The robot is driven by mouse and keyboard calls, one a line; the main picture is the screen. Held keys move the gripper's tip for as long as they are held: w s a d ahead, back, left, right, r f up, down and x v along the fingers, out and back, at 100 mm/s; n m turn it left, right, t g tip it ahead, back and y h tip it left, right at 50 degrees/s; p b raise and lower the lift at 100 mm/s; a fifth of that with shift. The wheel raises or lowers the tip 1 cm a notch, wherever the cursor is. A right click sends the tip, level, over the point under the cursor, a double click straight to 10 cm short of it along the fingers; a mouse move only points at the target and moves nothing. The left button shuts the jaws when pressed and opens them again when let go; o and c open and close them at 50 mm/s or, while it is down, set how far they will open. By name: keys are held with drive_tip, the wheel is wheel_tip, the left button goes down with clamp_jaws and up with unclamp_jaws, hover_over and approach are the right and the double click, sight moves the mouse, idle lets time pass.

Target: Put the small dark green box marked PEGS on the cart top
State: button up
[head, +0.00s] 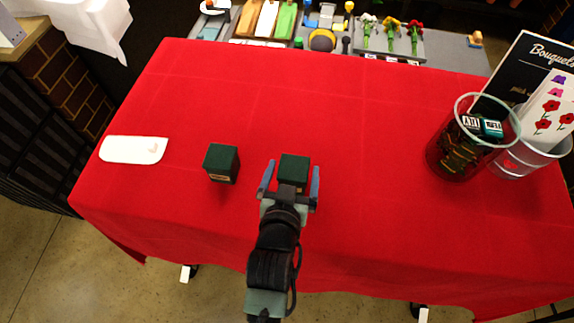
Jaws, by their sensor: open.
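Two small dark green boxes stand on a red-clothed top (370,130). One green box (221,162) is left of my gripper, with a small pale label on its front that is too small to read. The other green box (295,167) is at my gripper (291,178), between or just beyond the two blue fingers. My gripper is open, with a finger toward each side of that box; I cannot tell whether they touch it. I cannot tell which box is marked PEGS. Nothing in view is clearly identifiable as the cart top.
A white tray (134,150) lies at the left. A clear container (462,150) with small labelled items stands at the right, beside another with flower cards (553,115) and a black Bouquets sign (522,72). A grey surface with tools and flowers (440,52) lies beyond. The red cloth's middle is clear.

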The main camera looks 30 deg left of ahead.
drive_tip(key=b+v, duration=0.1)
drive_tip(key=v, duration=0.9)
drive_tip(key=shift+s, duration=0.25)
drive_tip(key=shift+d+r, duration=0.1)
drive_tip(key=shift+r, duration=0.05)
drive_tip(key=w+d+r+m+t, duration=0.15)
drive_tip(key=w+r+t, duration=0.35)
drive_tip(key=r, duration=0.9)
drive_tip(key=w+d+r+t, duration=0.25)
drive_tip(key=w+r, duration=0.45)
drive_tip(key=r, duration=0.7)
drive_tip(key=s+d+r+m+t+h, duration=0.1)
drive_tip(key=s+d+r+t, duration=0.2)
drive_tip(key=r, duration=1)
drive_tip(key=s+d+r+t+h, duration=0.2)
drive_tip(key=s+d+r+t, duration=0.1)
drive_tip(key=r, duration=1)
drive_tip(key=shift+s+d+r+m+t+h, duration=0.25)
drive_tip(key=shift+s+d+m+t+h, duration=0.1)
drive_tip(key=shift+d+t, duration=0.2)
